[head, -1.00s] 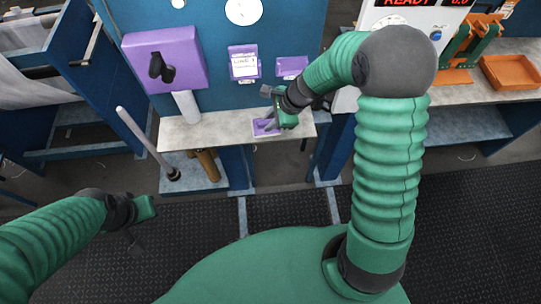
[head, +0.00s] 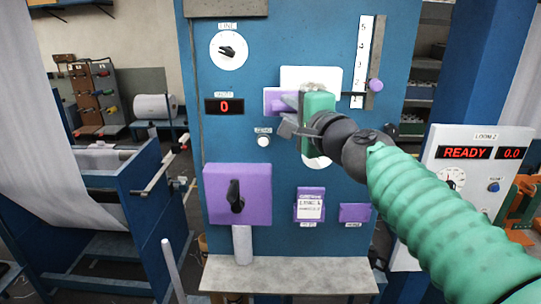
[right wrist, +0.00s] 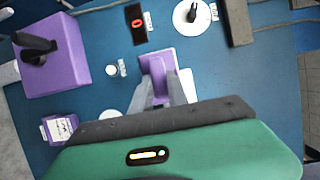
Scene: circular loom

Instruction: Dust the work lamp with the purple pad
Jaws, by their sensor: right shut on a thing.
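My right gripper (head: 292,113) is raised in front of the blue loom panel and shut on the purple pad (head: 275,100). In the right wrist view the pad (right wrist: 157,68) sits between the two grey fingers (right wrist: 160,90). A white rectangular plate (head: 324,76), which may belong to the work lamp, is right behind the pad and partly hidden by the gripper. I cannot tell whether the pad touches it. The lamp itself is not clearly recognisable. My left gripper is out of view.
The panel carries a line dial (head: 229,50), a red display (head: 224,106), a purple box with a black knob (head: 252,207), and a scale with a purple slider (head: 375,85). Purple card holders (head: 310,204) are below. A grey shelf (head: 285,276) juts out underneath; a READY console (head: 470,165) stands right.

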